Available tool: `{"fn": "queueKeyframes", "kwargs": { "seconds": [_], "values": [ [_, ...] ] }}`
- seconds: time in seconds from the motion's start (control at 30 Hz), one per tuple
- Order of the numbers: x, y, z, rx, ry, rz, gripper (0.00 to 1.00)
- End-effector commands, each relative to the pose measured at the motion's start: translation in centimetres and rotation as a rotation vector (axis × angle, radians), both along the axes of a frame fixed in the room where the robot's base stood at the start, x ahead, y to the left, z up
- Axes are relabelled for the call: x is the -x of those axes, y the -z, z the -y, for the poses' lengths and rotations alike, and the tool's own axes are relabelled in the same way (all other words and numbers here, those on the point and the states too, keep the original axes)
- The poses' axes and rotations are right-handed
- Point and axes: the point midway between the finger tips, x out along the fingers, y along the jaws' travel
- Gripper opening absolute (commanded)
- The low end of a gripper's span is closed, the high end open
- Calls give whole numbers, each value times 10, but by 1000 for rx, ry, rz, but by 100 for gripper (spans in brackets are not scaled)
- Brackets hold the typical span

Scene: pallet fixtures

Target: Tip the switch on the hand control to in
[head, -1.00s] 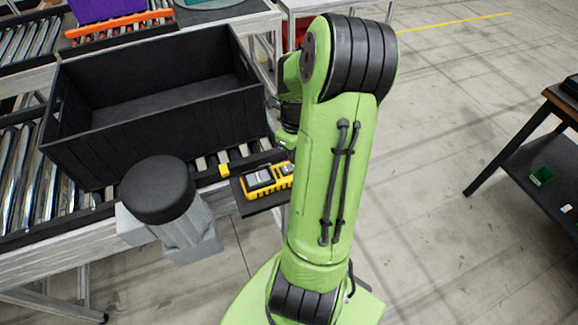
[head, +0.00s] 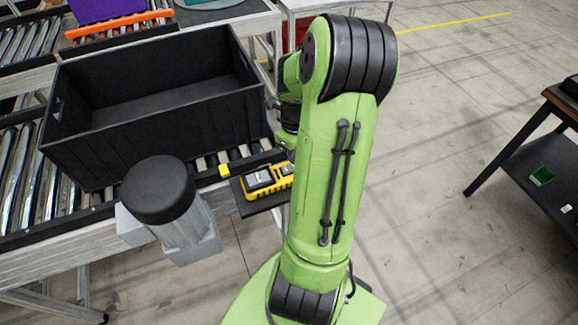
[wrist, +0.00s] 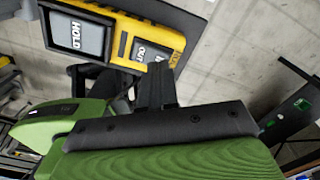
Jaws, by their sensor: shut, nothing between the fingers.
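The yellow and black hand control (head: 248,191) lies on a dark plate at the side of the conveyor in the head view, partly behind my arm. In the wrist view the yellow hand control (wrist: 118,38) is close up at the top. A grey panel reading HOLD (wrist: 77,33) is on its left. A switch marked OUT (wrist: 141,51) is on its right, partly hidden by my fingers. My gripper (wrist: 155,72) is shut and empty, with its tips at the switch's lower edge. I cannot tell whether they touch it. The arm hides the gripper in the head view.
A large black crate (head: 160,125) stands on the roller conveyor left of the control. A black-topped grey post (head: 158,190) stands nearer, to its left. A dark table (head: 535,150) is at far right. The floor between is clear.

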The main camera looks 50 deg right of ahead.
Motion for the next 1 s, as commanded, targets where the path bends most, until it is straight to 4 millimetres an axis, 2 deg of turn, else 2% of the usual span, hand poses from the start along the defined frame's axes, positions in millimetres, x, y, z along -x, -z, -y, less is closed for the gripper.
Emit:
{"fn": "queueKeyframes", "kwargs": {
  "seconds": [1.0],
  "values": [
    [0,10,0,0,0,0,0]
  ]
}}
